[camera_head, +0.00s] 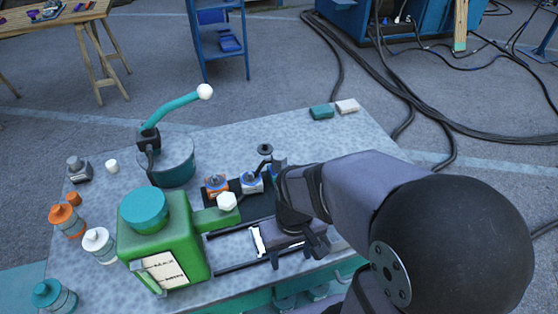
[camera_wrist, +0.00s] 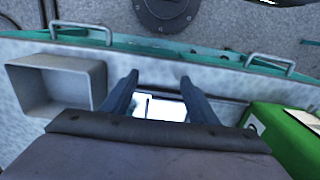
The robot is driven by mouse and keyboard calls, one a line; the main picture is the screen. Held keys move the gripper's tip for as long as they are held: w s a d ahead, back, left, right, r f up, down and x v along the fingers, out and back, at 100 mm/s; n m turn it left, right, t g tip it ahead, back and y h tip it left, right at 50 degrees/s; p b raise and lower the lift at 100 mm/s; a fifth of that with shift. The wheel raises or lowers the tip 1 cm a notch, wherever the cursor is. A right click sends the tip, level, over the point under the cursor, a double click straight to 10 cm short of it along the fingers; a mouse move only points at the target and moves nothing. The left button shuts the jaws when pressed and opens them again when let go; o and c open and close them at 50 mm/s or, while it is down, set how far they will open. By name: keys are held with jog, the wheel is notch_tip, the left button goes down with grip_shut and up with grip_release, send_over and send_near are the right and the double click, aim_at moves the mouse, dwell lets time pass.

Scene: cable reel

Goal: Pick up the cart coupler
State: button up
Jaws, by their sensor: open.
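My gripper (camera_head: 298,254) hangs over the front right of the workbench, beside two dark rails. In the wrist view my gripper (camera_wrist: 158,90) shows two dark fingers apart, with a bright white piece (camera_wrist: 158,108) between and beyond them. I cannot tell whether they touch it. The white piece also shows in the head view (camera_head: 257,241), at the left side of my gripper near the rails. I cannot tell for certain whether it is the cart coupler; my gripper body and arm hide much of this spot.
A green machine (camera_head: 165,255) with a teal cap stands left of the rails; its side shows in the wrist view (camera_wrist: 285,135). A teal drum (camera_head: 172,162) with a lever stands behind. An open grey box (camera_wrist: 60,82) and handles edge the bench. Several bottles stand at left.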

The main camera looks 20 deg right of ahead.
aim_at(280, 157)
jog(key=shift+d+r+p, duration=0.15)
jog(key=shift+r+p, duration=0.15)
jog(key=shift+r, duration=0.05)
jog(key=shift+m+t, duration=0.5)
jog(key=shift+t, duration=0.1)
jog(key=w+r+p, duration=0.1)
jog(key=w+r, duration=0.1)
jog(key=w+d+r+p, duration=0.1)
jog(key=w+p, duration=0.1)
jog(key=w+d+r+p, duration=0.1)
jog(key=w+r, duration=0.1)
jog(key=w, duration=0.1)
jog(key=shift+w+d+r, duration=0.1)
jog(key=shift+r, duration=0.2)
jog(key=w+d+r+t+p, duration=0.1)
jog(key=w, duration=0.4)
jog(key=w+d+r+t+p, duration=0.1)
jog(key=w+r, duration=0.1)
jog(key=w, duration=0.3)
jog(key=w+d+r+t+p, duration=0.1)
jog(key=w, duration=0.4)
jog(key=shift+w+d+r, duration=0.3)
jog(key=shift+w+r, duration=0.05)
jog(key=shift+p+x, duration=1.6)
jog(key=shift+x, duration=2.05)
jog(key=shift+w, duration=0.15)
jog(key=c, duration=1.2)
